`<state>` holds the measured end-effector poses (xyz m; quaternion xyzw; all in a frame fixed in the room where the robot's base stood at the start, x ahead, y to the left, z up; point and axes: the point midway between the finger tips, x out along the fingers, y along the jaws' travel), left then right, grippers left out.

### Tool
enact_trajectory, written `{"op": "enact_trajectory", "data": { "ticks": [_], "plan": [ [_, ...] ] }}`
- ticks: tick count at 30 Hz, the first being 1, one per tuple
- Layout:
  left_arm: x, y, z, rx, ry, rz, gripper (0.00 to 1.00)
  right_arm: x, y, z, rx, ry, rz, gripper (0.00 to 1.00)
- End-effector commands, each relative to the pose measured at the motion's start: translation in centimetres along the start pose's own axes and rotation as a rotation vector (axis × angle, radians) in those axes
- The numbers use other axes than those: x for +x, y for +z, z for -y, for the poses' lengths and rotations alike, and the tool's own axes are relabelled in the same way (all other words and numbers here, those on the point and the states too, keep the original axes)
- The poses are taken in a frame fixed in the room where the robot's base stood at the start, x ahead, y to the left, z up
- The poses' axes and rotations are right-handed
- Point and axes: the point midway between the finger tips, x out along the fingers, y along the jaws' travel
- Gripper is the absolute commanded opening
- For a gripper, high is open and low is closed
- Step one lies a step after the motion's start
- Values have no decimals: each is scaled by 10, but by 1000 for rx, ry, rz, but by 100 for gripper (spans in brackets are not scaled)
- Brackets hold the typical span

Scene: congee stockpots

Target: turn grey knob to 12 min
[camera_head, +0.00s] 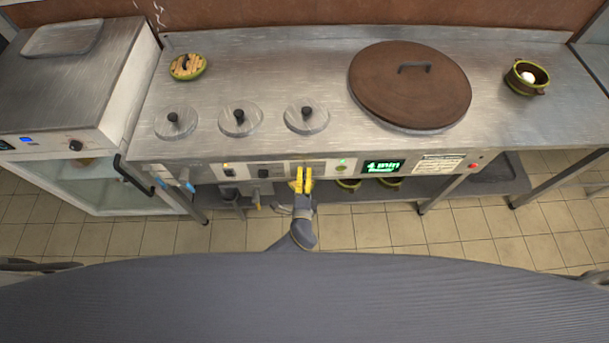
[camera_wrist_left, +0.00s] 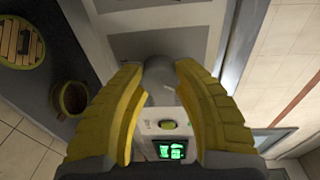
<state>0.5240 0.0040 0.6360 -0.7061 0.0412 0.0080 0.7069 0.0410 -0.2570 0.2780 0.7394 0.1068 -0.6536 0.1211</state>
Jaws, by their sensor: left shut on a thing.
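My left gripper (camera_head: 302,182) is at the front panel of the steel counter, its yellow fingers pointing at the panel. In the left wrist view the gripper (camera_wrist_left: 160,95) is shut on the grey knob (camera_wrist_left: 160,82), a smooth rounded piece with one finger on each side. In the head view the knob is hidden behind the fingers. A green-lit display (camera_head: 382,167) to the right of the gripper reads 4 min, with a smaller line under it that I cannot read. The display (camera_wrist_left: 171,149) also shows in the wrist view. My right gripper is not in view.
A green button (camera_head: 341,162) sits between gripper and display; a red button (camera_head: 473,166) is further right. Three round lids (camera_head: 240,119) and a big brown lid (camera_head: 411,88) are on the counter top. A shelf with pots runs below the panel.

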Motion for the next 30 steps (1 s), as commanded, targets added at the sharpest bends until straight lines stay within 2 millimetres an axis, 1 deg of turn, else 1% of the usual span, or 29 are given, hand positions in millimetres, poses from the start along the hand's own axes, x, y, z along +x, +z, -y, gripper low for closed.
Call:
{"op": "enact_trajectory", "data": {
  "ticks": [1,30],
  "plan": [
    [1,-1,2,40,0,3,1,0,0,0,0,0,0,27],
    [2,-3,2,953,95,67,1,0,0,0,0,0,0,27]
  ]
}}
